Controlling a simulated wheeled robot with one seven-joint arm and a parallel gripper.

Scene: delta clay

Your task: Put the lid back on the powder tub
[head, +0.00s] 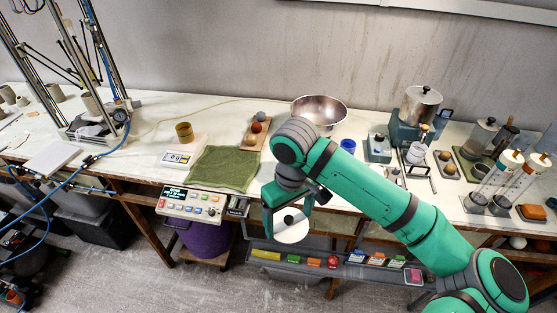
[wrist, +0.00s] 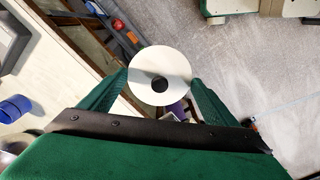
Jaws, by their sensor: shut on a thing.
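The lid is a round white disc with a black knob at its middle (head: 296,234); it also shows in the wrist view (wrist: 147,67). My gripper (wrist: 160,80) is shut on the lid, with one green finger on either side of it. In the head view my gripper holds the lid up in front of the bench's front edge, above the floor. A purple tub (head: 204,242) stands low under the bench, left of the lid; I take it to be the powder tub. Its top is mostly hidden behind a control panel. A bit of purple shows beneath the lid in the wrist view (wrist: 179,109).
The control panel (head: 201,205) juts from the bench front above the tub. A green cloth (head: 224,168), a scale (head: 183,152) and a metal bowl (head: 319,108) are on the bench (head: 150,140). A shelf of coloured items (head: 345,267) runs below, right of the tub.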

